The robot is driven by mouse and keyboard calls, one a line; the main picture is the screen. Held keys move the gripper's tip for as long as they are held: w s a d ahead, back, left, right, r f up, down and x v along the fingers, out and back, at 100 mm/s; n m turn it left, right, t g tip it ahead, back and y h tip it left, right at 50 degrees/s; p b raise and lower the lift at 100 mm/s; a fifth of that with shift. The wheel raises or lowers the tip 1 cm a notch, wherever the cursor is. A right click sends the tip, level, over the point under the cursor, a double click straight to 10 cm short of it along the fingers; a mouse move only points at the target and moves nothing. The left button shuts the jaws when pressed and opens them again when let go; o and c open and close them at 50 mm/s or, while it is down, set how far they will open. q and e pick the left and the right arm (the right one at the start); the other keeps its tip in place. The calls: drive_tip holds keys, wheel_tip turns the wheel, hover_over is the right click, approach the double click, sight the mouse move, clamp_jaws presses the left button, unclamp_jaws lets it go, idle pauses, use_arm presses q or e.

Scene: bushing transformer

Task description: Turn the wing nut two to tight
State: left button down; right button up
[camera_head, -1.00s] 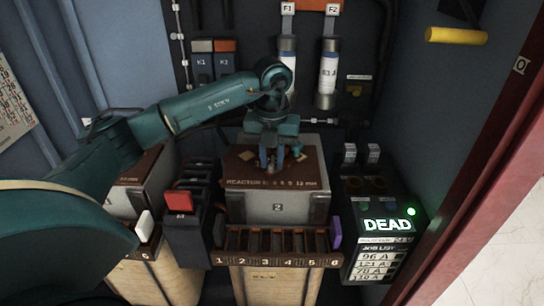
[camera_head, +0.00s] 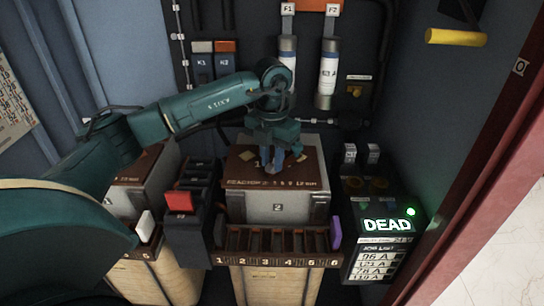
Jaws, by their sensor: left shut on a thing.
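My left gripper (camera_head: 272,165) points down over the brown top (camera_head: 240,170) of the reactor box (camera_head: 277,207), which is marked 2. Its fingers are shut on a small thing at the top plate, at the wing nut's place. The fingers hide the wing nut, so its angle and how tight it sits cannot be seen. A small tan piece (camera_head: 247,155) lies on the plate just left of the fingers. My right gripper is not in view.
A slotted rack (camera_head: 277,260) numbered 1 to 6 stands in front of the box. A red-topped block (camera_head: 178,201) is at the left, and a panel lit DEAD (camera_head: 387,225) at the right. Two fuse cylinders (camera_head: 328,73) hang behind.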

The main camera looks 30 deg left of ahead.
sight(272, 161)
use_arm(q)
drive_tip(key=m, duration=0.6)
drive_tip(key=shift+r, duration=0.1)
drive_tip(key=m, duration=0.5)
drive_tip(key=shift+w, duration=0.1)
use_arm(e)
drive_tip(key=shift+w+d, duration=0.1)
use_arm(q)
drive_tip(key=shift+m, duration=0.4)
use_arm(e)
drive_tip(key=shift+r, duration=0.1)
use_arm(q)
drive_tip(key=c, duration=1.6)
unclamp_jaws()
drive_tip(key=shift+o, duration=0.2)
wheel_tip(272, 161, up, 13)
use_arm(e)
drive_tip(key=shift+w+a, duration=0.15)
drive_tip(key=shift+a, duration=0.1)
